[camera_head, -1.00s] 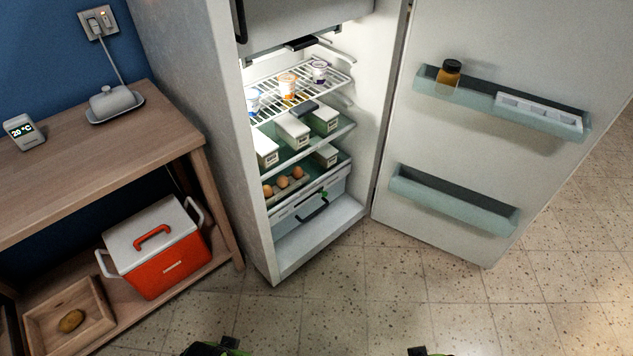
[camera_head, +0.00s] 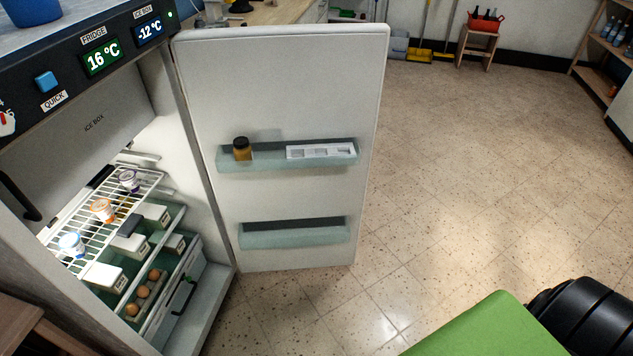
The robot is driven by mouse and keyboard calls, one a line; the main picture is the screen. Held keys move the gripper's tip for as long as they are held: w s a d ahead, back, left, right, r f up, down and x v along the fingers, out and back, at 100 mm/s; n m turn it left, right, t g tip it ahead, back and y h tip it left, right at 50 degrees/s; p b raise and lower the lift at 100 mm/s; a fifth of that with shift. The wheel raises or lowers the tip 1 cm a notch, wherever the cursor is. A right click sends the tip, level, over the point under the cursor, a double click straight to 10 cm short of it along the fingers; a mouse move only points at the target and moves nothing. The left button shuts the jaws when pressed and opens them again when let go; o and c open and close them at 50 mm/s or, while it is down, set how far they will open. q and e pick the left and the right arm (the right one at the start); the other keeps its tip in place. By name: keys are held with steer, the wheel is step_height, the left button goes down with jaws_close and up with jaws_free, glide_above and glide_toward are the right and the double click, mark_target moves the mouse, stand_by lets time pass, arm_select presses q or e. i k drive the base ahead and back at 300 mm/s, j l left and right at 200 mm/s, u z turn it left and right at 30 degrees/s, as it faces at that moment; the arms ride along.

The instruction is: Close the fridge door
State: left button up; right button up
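The white fridge door (camera_head: 290,95) stands wide open to the right of the fridge (camera_head: 215,290), with its inner side facing me. Its upper bin (camera_head: 270,161) holds a dark-lidded jar (camera_head: 242,149) and a white tray (camera_head: 321,151). Its lower bin (camera_head: 293,233) looks empty. Inside the fridge are cups on a wire rack, cartons below, and eggs lower down. A green and black part of mine shows at the bottom right, well apart from the door. Neither gripper's fingers are in view.
The speckled tile floor (camera_head: 470,150) right of the door is clear. A wooden stool (camera_head: 478,47) with a red crate (camera_head: 486,22) stands at the back, beside a yellow broom and dustpan. A shelf (camera_head: 605,60) with bottles is at the far right.

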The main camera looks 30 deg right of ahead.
mark_target(306, 98)
steer(key=i+l+z, duration=0.15)
steer(key=l+z, duration=0.3)
steer(key=i+l+z, duration=0.2)
steer(key=l+z, duration=0.25)
steer(key=i+l+z, duration=0.2)
steer(key=z, duration=0.25)
steer(key=i+l+z, duration=0.2)
steer(key=i+z, duration=0.25)
steer(key=i+l+z, duration=0.25)
steer(key=i+z, duration=0.25)
steer(key=i, duration=0.2)
steer(key=i+u, duration=0.5)
steer(key=i+l+u, duration=0.25)
steer(key=u, duration=0.2)
steer(key=i+u, duration=0.15)
steer(key=u, duration=0.3)
steer(key=i+u, duration=0.2)
steer(key=u, duration=0.25)
steer(key=i+l+u, duration=0.15)
steer(key=u, duration=0.3)
steer(key=i+l+u, duration=0.15)
steer(key=u, duration=0.35)
steer(key=i+l+u, duration=0.1)
steer(key=u, duration=0.35)
steer(key=l, duration=0.1)
